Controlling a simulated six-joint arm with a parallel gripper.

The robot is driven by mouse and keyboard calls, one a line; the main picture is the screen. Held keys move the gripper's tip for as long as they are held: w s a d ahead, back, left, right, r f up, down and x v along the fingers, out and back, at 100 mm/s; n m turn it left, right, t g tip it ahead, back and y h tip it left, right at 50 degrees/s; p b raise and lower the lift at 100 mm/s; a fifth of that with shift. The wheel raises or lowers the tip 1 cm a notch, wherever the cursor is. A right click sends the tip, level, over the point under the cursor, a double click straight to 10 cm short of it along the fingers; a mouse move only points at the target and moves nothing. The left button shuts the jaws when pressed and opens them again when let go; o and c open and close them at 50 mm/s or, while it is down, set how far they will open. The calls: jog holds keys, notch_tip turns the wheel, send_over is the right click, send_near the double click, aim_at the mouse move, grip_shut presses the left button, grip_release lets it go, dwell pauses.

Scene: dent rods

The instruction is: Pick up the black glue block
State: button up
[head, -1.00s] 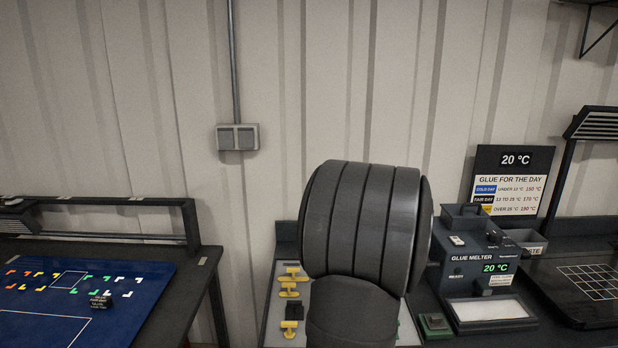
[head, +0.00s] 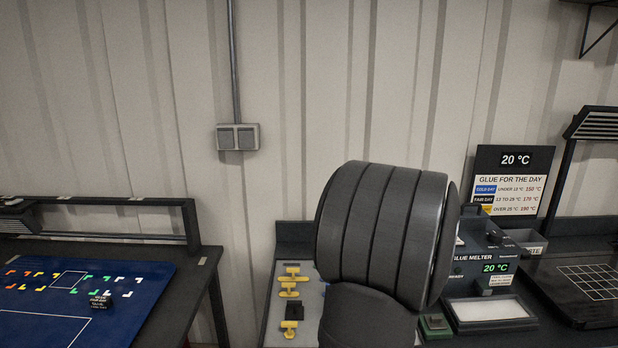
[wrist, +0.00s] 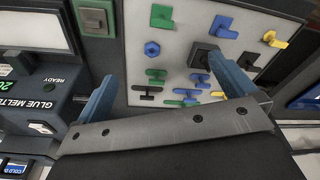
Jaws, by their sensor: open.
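My gripper (wrist: 163,70) is open and empty in the wrist view. Its two blue fingers are spread over a light panel (wrist: 180,20) of coloured pieces. A dark square block (wrist: 201,56) sits on the panel close to the right fingertip, partly hidden by it. I cannot tell for certain that it is the black glue block. A small black T-shaped piece (wrist: 147,97) lies on the panel between the fingers. In the head view a black block (head: 294,311) shows among yellow pieces (head: 290,290). My arm hides much of the panel there.
Green, blue and yellow pieces (wrist: 225,27) crowd the panel. The glue melter (head: 488,275) with a pale tray (head: 490,309) stands to the right of the panel. A blue mat (head: 90,300) with coloured marks lies on the left table. A sign (head: 513,180) stands behind the melter.

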jog(key=shift+c, duration=0.4)
jog(key=c, duration=1)
jog(key=w+a+n+y, duration=0.1)
jog(key=w+a+n, duration=0.3)
jog(key=w+a, duration=1)
jog(key=w+a+n+y, duration=0.1)
jog(key=w+a+n, duration=0.1)
jog(key=a, duration=1.1)
jog(key=w+a+n+y, duration=0.1)
jog(key=w+a+n, duration=0.1)
jog(key=a, duration=1.1)
jog(key=n+g+y, duration=0.2)
jog(key=n, duration=0.3)
send_over(101, 298)
jog(key=d, duration=0.4)
notch_tip(101, 298, down, 12)
jog(key=shift+r, duration=0.1)
jog(key=shift+a+x, duration=0.25)
jog(key=shift+x, duration=2.85)
